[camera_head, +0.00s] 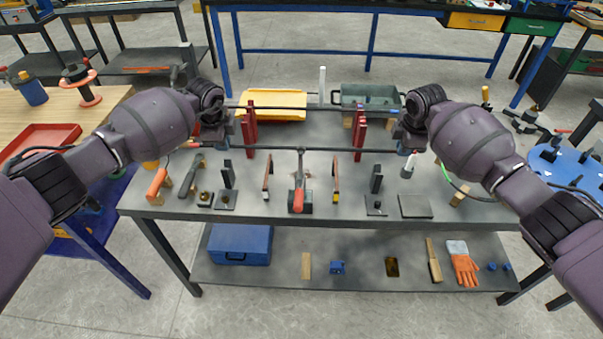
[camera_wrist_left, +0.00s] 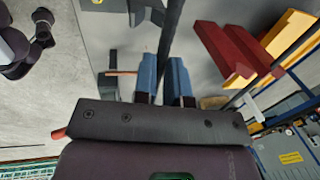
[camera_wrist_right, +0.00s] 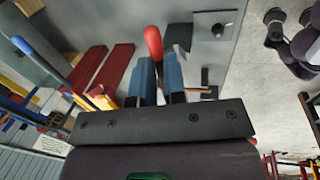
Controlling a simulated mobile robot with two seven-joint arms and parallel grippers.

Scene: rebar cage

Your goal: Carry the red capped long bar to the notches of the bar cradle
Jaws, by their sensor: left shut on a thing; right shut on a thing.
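A long thin dark bar (camera_head: 330,150) runs level left to right across the bench, in front of or over two dark red uprights. My left gripper (camera_head: 229,137) is shut on its left part; the dark bar shows between the blue fingers in the left wrist view (camera_wrist_left: 172,30). My right gripper (camera_head: 404,142) is shut on its right part. The left red upright (camera_head: 250,130) and right red upright (camera_head: 360,137) look like the bar cradle. Their notches and any contact with the bar are too small to tell.
A second thin dark bar (camera_head: 310,107) lies behind. A red-handled tool (camera_head: 297,201) stands at the bench's front middle, among several small tools and blocks. A yellow tray (camera_head: 275,100) and a green-grey bin (camera_head: 368,95) are at the back. A blue case (camera_head: 240,245) is below.

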